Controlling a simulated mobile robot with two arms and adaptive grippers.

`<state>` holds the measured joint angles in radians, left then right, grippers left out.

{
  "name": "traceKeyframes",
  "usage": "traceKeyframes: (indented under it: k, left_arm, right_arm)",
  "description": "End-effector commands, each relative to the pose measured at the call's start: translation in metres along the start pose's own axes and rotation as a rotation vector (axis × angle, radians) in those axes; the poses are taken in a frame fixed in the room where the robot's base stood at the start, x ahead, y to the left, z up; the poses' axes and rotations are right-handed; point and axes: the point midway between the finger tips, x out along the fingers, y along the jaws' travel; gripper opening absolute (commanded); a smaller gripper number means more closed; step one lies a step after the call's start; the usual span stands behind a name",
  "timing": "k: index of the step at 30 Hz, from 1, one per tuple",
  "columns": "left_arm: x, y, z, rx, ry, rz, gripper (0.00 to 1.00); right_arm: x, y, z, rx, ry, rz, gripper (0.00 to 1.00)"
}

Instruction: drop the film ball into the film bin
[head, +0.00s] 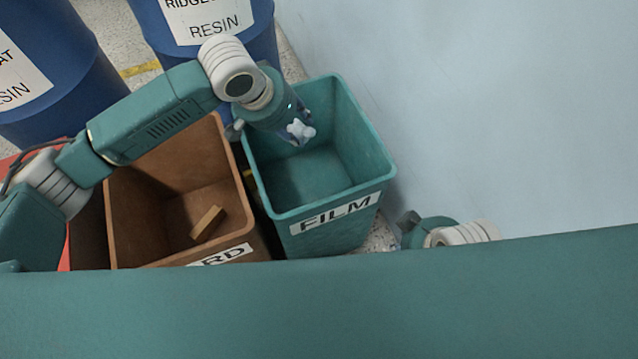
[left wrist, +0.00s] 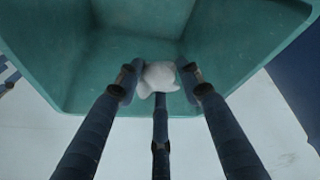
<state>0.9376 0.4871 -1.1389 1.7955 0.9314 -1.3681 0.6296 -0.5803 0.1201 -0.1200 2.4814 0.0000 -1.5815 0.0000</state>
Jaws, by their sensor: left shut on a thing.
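The film ball (head: 299,131) is a small, crumpled white lump. My left gripper (head: 296,126) is shut on it and holds it over the mouth of the film bin. In the left wrist view the white ball (left wrist: 158,77) sits between the fingers of my left gripper (left wrist: 160,88). The film bin (head: 335,215) is a teal, open-topped bin with a FILM label on its front; its inside looks empty where I can see it. It fills the upper left wrist view (left wrist: 80,75). My right gripper (head: 408,222) is partly visible at the lower right, beside the film bin; its fingers are unclear.
A brown bin (head: 130,215) with a label ending in RD stands left of the film bin and holds a small brown block (head: 207,222). Blue resin drums (head: 262,40) stand behind. A pale wall (head: 480,110) is close on the right.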

Motion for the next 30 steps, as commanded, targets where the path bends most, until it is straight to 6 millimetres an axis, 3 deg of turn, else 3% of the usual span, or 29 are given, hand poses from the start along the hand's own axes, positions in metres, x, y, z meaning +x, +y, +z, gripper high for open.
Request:
traceKeyframes:
  k: [4,5,8,20,30]
  left_arm:
    - [0.0,0.0,0.0,0.0,0.001,0.0,0.03]
    - [0.0,0.0,0.0,0.0,0.001,0.0,0.41]
    - [0.0,0.0,0.0,0.0,0.001,0.0,0.59]
    - [-0.009,0.0,-0.001,0.0,0.002,-0.001,0.59]
    - [-0.076,0.0,-0.002,0.001,0.005,-0.001,0.59]
  right_arm:
    - [0.0,0.0,0.0,0.0,0.0,0.0,0.24]
    - [0.0,0.0,0.0,0.0,0.0,0.0,0.24]
    - [0.0,0.0,0.0,0.0,0.0,0.0,0.24]
    - [0.0,0.0,0.0,0.0,0.0,0.0,0.24]
    - [0.0,0.0,0.0,0.0,0.0,0.0,0.24]
